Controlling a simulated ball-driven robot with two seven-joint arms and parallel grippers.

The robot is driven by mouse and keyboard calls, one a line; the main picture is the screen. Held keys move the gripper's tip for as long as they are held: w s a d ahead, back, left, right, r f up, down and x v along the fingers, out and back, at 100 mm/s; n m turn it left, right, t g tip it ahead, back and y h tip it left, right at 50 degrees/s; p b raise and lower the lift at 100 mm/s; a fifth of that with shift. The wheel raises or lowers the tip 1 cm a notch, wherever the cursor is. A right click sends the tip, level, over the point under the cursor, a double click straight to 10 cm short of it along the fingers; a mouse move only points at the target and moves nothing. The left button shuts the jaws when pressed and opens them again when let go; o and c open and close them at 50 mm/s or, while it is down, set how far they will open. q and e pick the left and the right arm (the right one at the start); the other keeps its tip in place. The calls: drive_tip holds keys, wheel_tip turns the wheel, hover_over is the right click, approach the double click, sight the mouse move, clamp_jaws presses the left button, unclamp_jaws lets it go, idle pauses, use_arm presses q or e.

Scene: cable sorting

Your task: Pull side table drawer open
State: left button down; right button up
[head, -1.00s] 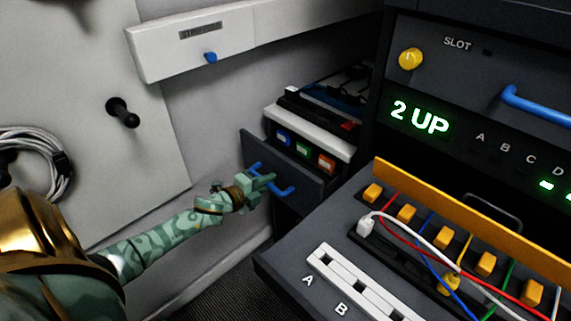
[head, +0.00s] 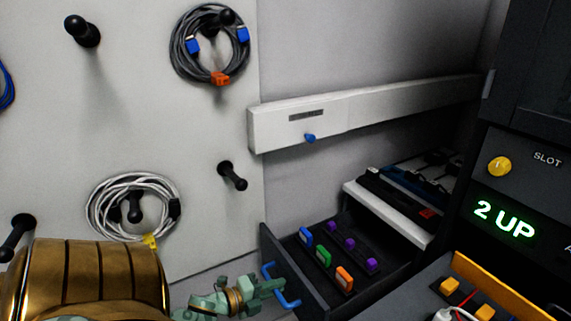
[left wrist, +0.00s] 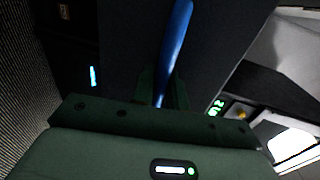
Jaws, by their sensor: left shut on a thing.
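The side table drawer (head: 283,277) is dark grey and stands pulled out at lower centre in the head view. Inside it lie blue, green and orange connectors and several purple ones. Its blue handle (head: 287,297) is on the front face. My left gripper (head: 272,287) is shut on the handle, partly covering it. In the left wrist view the blue handle (left wrist: 174,45) runs up from between the fingers (left wrist: 163,92). My right gripper is not in view.
A dark console (head: 530,180) with a "2 UP" display stands at right, its panel close to the drawer's right side. A white rail (head: 380,108) runs along the wall. Coiled cables hang on wall pegs at left.

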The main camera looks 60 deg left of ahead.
use_arm(q)
drive_tip(key=shift+s+f, duration=0.1)
drive_tip(key=shift+s, duration=0.3)
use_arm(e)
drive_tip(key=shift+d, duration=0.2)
use_arm(q)
drive_tip(key=c, duration=1.5)
unclamp_jaws()
drive_tip(key=shift+o, duration=0.2)
drive_tip(key=p+v, duration=0.3)
drive_tip(key=v, duration=1.3)
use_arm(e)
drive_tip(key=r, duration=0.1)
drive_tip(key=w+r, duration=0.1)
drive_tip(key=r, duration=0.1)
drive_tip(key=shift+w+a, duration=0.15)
use_arm(q)
drive_tip(key=shift+s+a, duration=0.1)
drive_tip(key=shift+a, duration=0.05)
